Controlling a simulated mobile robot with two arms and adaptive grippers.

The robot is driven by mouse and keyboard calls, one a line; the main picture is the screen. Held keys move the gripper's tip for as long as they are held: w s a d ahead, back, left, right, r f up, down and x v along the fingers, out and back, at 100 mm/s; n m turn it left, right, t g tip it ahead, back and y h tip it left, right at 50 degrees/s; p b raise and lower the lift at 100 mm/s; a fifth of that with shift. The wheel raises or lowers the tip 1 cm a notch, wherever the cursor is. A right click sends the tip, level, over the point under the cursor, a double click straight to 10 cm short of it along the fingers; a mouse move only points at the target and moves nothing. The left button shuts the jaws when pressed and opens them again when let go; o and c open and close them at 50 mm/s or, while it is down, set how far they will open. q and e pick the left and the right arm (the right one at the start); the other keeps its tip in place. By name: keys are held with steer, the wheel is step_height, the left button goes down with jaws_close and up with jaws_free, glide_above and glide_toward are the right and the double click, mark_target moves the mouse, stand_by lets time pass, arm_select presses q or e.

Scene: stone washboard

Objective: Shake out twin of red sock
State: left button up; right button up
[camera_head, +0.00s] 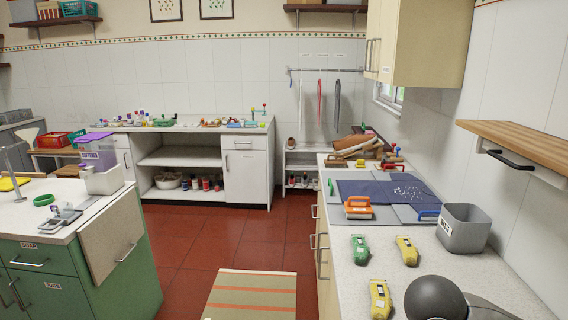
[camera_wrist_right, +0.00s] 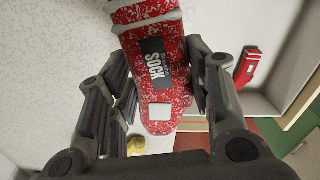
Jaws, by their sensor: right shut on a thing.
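In the right wrist view, a red sock (camera_wrist_right: 157,50) with white speckles carries a dark label reading "SOCK" and a small white square patch. My right gripper (camera_wrist_right: 160,88) is shut on it, with a finger on each side. The sock's upper end is cut off by the frame's top edge. A second red item (camera_wrist_right: 247,65) with a dark label and a white patch lies apart, to the right; I cannot tell for certain that it is a sock. No left gripper shows in either view.
A wooden shelf (camera_head: 525,146) juts from the right wall. Red floor is open mid-room.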

steer(key=shift+s+d+m, duration=0.15)
steer(key=shift+s+m, duration=0.1)
steer(key=shift+m, duration=0.85)
step_height(320, 180, up, 9)
step_height(320, 180, down, 9)
steer(key=shift+d+f, duration=0.1)
steer(key=shift+c, duration=1.2)
step_height(320, 180, up, 9)
steer(key=shift+r, duration=0.1)
steer(key=shift+s+f, duration=0.1)
steer(key=shift+f, duration=0.1)
step_height(320, 180, down, 9)
steer(key=shift+r, duration=0.1)
